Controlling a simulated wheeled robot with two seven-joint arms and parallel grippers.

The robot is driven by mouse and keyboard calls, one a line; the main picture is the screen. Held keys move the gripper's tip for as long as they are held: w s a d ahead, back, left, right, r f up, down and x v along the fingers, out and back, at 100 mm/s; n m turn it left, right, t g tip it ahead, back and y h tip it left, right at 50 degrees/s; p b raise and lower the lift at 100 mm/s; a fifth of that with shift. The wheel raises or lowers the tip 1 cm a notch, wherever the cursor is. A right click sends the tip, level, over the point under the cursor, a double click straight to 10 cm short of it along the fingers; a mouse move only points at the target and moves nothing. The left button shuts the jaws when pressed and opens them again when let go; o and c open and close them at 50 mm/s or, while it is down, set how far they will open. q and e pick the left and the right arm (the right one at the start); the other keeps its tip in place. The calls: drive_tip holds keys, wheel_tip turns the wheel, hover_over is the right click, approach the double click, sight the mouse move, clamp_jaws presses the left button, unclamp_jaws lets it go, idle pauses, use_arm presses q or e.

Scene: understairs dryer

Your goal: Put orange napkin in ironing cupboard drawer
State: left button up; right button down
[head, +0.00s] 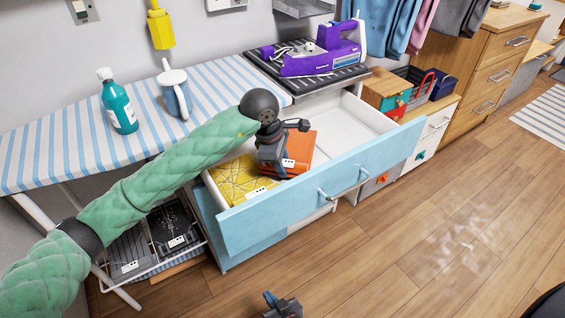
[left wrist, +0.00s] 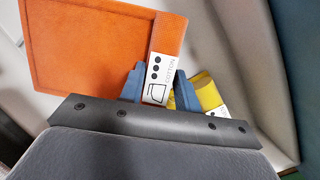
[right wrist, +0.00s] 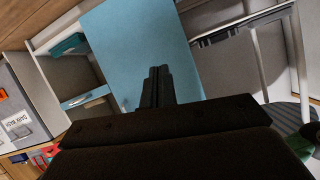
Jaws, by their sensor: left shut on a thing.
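The orange napkin (head: 302,148) is over the inside of the open drawer (head: 265,221), which has a light blue front and a white interior. My left gripper (head: 273,168) reaches down into the drawer and is shut on the napkin's edge by its white label. The napkin (left wrist: 90,45) also shows in the left wrist view between the blue fingertips (left wrist: 160,85). I cannot tell whether it touches the drawer floor. A yellow patterned napkin (head: 238,180) lies at the drawer's left end. My right gripper (right wrist: 158,87) is low in front of the drawer, its fingers together and empty.
A purple iron (head: 315,55) rests above the drawer. Small boxes (head: 388,90) stand right. The wooden floor in front is clear.

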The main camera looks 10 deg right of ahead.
drive_tip(key=shift+w+r, duration=0.25)
drive_tip(key=shift+r, duration=0.35)
use_arm(q)
drive_tip(key=shift+f, duration=0.15)
use_arm(e)
drive_tip(key=shift+w+a+r+t, duration=0.1)
drive_tip(key=shift+w+r+t, duration=0.4)
drive_tip(key=shift+r, duration=0.35)
use_arm(q)
drive_tip(key=o, duration=1)
use_arm(e)
drive_tip(key=shift+w+r, duration=0.15)
drive_tip(key=shift+r, duration=0.25)
drive_tip(key=shift+f, duration=0.1)
